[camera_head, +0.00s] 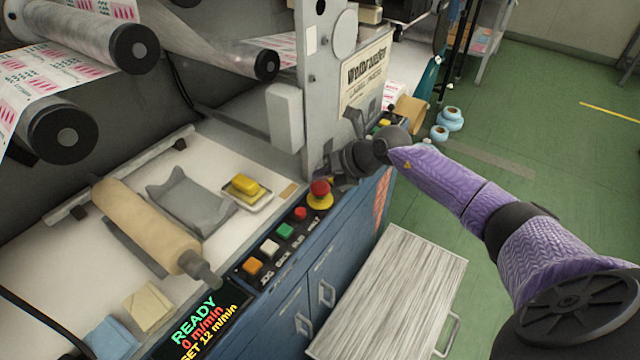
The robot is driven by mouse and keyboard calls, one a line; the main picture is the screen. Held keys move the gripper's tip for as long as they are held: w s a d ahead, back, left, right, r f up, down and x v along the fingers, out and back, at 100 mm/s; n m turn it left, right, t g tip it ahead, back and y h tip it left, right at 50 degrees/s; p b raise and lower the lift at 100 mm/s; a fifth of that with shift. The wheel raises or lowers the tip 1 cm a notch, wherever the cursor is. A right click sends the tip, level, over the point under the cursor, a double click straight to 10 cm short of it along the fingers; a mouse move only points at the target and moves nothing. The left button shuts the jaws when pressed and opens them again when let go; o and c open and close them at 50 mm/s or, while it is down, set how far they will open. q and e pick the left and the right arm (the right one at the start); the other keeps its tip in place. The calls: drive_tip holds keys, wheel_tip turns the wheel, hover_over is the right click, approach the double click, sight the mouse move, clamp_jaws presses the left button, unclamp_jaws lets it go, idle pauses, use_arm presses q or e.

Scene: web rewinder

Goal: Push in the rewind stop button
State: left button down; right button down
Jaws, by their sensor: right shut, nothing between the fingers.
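Beyond the red one, a larger red mushroom button (320,188) stands on a yellow base. No label reading "rewind stop" can be made out. My right gripper (338,178) is shut and empty, just right of and beyond the mushroom button; its tips are dark and partly hidden, and contact cannot be told. My left gripper is out of view.
A display (205,322) reads READY, 0 m/min. A wood-grained cabinet (395,290) stands below right. An upright machine frame (325,80) rises behind the gripper.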

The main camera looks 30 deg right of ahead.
sight(323, 188)
drive_tip(key=shift+f, duration=0.15)
drive_tip(key=shift+f, duration=0.3)
drive_tip(key=shift+f+b, duration=0.45)
idle(0.5)
drive_tip(key=shift+r, duration=0.15)
drive_tip(key=shift+r+p, duration=0.8)
drive_tip(key=shift+p, duration=0.1)
wheel_tip(323, 188, up, 5)
drive_tip(key=p, duration=0.4)
drive_tip(key=shift+r+p, duration=0.1)
drive_tip(key=shift+p, duration=0.3)
